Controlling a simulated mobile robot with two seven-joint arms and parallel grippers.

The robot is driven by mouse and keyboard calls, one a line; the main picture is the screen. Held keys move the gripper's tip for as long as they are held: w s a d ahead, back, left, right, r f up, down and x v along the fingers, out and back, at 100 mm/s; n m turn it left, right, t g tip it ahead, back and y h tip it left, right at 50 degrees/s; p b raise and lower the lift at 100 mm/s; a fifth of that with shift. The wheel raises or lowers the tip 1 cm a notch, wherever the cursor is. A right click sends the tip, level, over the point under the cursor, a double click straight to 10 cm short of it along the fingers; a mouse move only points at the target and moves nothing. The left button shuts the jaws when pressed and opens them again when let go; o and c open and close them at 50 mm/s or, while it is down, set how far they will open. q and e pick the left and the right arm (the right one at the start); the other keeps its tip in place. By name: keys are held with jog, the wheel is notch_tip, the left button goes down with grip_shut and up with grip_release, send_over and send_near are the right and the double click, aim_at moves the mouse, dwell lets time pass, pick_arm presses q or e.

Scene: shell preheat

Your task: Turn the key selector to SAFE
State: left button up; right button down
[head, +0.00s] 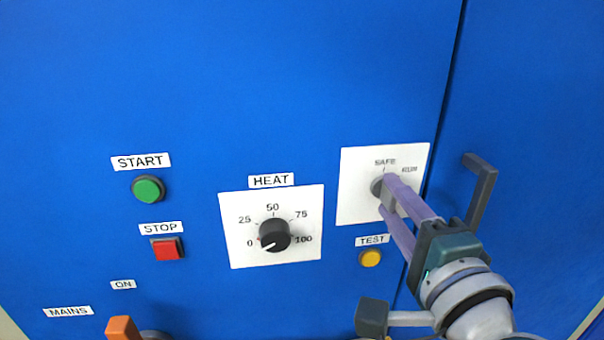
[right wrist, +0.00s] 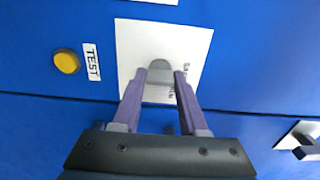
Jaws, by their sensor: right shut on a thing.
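The key selector (head: 378,187) is a small grey key on a white plate (head: 358,207) with SAFE printed at the top and RUN at the upper right. My right gripper (head: 392,194) is shut on the key, with its purple fingers on either side of it. The right wrist view shows the grey key (right wrist: 160,73) between the two fingertips (right wrist: 161,80), in front of the white plate. The fingers partly hide the key, so I cannot tell which mark it points to. My left gripper is not in view.
The yellow TEST button (head: 370,258) lies just below the selector plate. The HEAT dial (head: 274,235) is to the left, near 0. A dark door handle (head: 481,190) stands out to the right, close to my right gripper. START (head: 148,189) and STOP (head: 167,248) buttons are further left.

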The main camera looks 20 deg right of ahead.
jog(key=shift+c, duration=2.2)
grip_release()
jog(key=v, duration=1)
jog(key=shift+b, duration=0.35)
jog(key=shift+d, duration=0.1)
